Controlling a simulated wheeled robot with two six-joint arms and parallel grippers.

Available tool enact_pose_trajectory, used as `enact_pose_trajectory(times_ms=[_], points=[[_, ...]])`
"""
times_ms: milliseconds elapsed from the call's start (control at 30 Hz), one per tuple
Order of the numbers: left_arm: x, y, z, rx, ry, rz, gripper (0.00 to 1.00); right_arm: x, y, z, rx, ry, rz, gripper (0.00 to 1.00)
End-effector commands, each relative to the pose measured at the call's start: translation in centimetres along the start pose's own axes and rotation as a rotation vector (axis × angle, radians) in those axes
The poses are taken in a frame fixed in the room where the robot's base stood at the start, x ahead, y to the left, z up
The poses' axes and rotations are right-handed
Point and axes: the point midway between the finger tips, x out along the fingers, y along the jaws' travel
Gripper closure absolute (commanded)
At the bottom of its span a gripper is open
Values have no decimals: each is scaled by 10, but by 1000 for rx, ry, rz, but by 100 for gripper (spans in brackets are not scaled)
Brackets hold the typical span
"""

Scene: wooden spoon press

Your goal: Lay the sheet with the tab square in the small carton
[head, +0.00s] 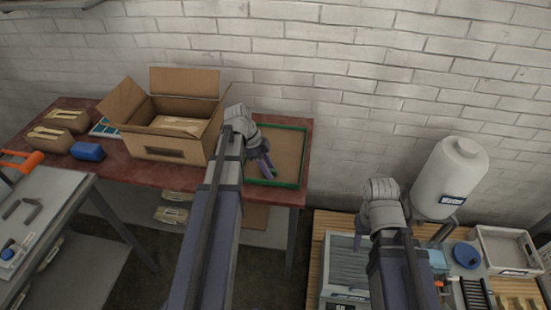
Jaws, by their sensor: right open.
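An open cardboard carton (185,152) stands on the dark red table with its flaps up. A tan sheet or packet (178,125) lies inside it; I cannot make out a tab. A flat brown sheet (287,150) lies within a green-rimmed tray (303,160) to the right of the carton. My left gripper (266,167) is over the left part of this tray, fingers pointing down; whether they touch the sheet or hold anything is unclear. My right gripper (358,240) is open over the wooden bench at the right, its fingers mostly hidden by its wrist.
A grey table (50,195) is at the left. A white bottle (452,180), a blue round lid (467,255) and a pale bin (505,250) crowd the right bench. A brick wall stands behind.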

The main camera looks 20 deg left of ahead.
Motion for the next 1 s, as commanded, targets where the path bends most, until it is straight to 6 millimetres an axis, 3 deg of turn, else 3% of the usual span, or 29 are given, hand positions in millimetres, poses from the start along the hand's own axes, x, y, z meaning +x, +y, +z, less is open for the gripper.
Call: enact_pose_trajectory(times_ms=[100, 433, 1000], points=[[-1, 0, 0, 0, 0, 0, 62, -1, 0, 0, 0, 0, 0, 50], [-1, 0, 0, 0, 0, 0, 100, -1, 0, 0, 0, 0, 0, 50], [-2, 0, -1, 0, 0, 0, 100, -2, 0, 0, 0, 0, 0, 50]])
